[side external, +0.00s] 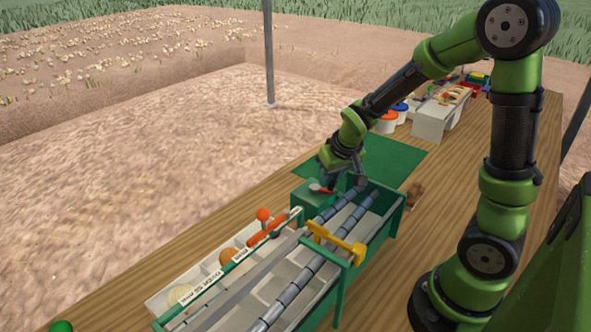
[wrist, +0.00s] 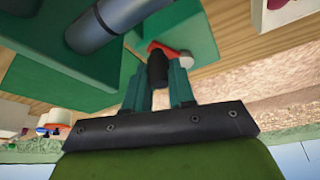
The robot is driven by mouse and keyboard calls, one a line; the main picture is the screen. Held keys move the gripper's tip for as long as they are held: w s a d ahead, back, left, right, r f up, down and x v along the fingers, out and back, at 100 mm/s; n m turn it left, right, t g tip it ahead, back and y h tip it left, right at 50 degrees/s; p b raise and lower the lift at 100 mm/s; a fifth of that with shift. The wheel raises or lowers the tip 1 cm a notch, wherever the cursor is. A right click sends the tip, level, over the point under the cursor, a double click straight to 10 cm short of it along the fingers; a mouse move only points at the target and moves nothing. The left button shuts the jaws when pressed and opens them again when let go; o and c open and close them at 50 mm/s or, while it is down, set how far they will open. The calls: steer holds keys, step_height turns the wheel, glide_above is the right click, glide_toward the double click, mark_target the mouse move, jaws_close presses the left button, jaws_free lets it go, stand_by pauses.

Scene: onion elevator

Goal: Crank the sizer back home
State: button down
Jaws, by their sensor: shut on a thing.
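The sizer is a green-framed machine with long dark grey rollers (side external: 292,286); its green end body also shows in the wrist view (wrist: 60,55). A yellow bracket (side external: 336,243) spans the rollers. My gripper (side external: 340,182) is low at the machine's far end, beside a green box there. In the wrist view my gripper (wrist: 158,85) has its green fingers shut on a black crank knob (wrist: 157,68). A red and white part (wrist: 170,50) shows just behind the knob; a red part (side external: 318,188) shows beside my gripper in the side view. The rest of the crank is hidden.
White bins (side external: 160,301) along the machine's left side hold onions, with a labelled green rail (side external: 225,270) beside them. A green mat (side external: 385,160) lies beyond the machine. Buckets (side external: 386,122) and a white stand (side external: 435,118) are farther back. Bare wooden table lies left of the bins.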

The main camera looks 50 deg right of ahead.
steer(key=shift+w+d+r, duration=0.15)
steer(key=shift+w+d, duration=0.1)
steer(key=shift+w, duration=0.25)
steer(key=shift+w+d, duration=0.35)
steer(key=shift+d, duration=0.05)
steer(key=shift+w, duration=0.15)
steer(key=shift+w+d, duration=0.25)
steer(key=shift+w, duration=0.3)
stand_by(0.3)
